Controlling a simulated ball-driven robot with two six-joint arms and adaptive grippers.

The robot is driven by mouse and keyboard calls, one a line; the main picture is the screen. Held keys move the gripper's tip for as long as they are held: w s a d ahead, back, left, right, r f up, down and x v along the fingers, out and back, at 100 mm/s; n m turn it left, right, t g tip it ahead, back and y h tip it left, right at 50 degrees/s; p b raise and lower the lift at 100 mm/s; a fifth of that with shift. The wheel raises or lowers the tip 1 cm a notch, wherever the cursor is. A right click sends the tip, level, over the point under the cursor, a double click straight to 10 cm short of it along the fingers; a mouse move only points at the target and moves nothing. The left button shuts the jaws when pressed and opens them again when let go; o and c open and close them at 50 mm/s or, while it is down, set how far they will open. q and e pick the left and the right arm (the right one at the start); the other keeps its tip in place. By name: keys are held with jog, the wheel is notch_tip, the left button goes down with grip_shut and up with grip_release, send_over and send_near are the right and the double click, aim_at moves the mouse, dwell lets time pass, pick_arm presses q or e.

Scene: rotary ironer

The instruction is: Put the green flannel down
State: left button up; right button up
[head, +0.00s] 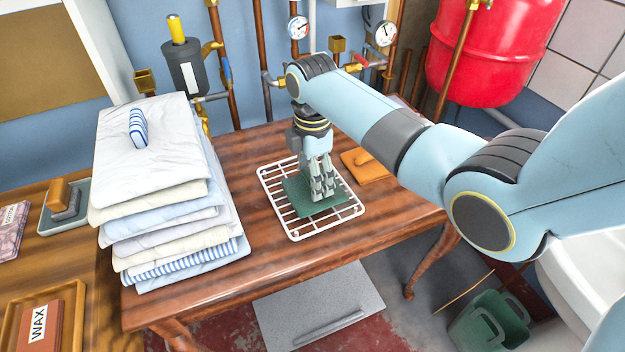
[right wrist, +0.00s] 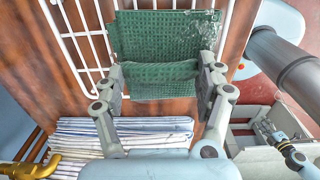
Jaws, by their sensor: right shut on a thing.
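The green flannel (head: 302,201) is a dark green textured cloth over the white wire rack (head: 263,179) on the wooden table. My right gripper (head: 322,193) points down at it from above. In the right wrist view the fingers of my right gripper (right wrist: 160,82) are closed on a raised fold of the green flannel (right wrist: 165,35). The rest of the cloth spreads flat beyond the fingers, over or against the rack's wires. I cannot tell whether the cloth's whole underside touches the rack.
A tall stack of folded linen (head: 165,180) stands left of the rack, with a striped roll (head: 138,127) on top. An orange cloth (head: 365,166) lies right of the rack. Copper pipes and gauges line the wall behind. A red tank (head: 490,50) hangs at the back right.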

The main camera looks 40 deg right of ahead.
jog(key=shift+f, duration=0.95)
pick_arm(q)
jog(key=shift+s+a+f, duration=0.1)
jog(key=shift+s+f, duration=0.05)
jog(key=shift+s, duration=0.45)
pick_arm(e)
jog(key=o, duration=1.1)
pick_arm(q)
jog(key=shift+w+r+p, duration=0.1)
jog(key=shift+r+p, duration=0.3)
jog(key=shift+r, duration=0.1)
pick_arm(e)
notch_tip(320, 180, up, 12)
jog(key=shift+r, duration=0.1)
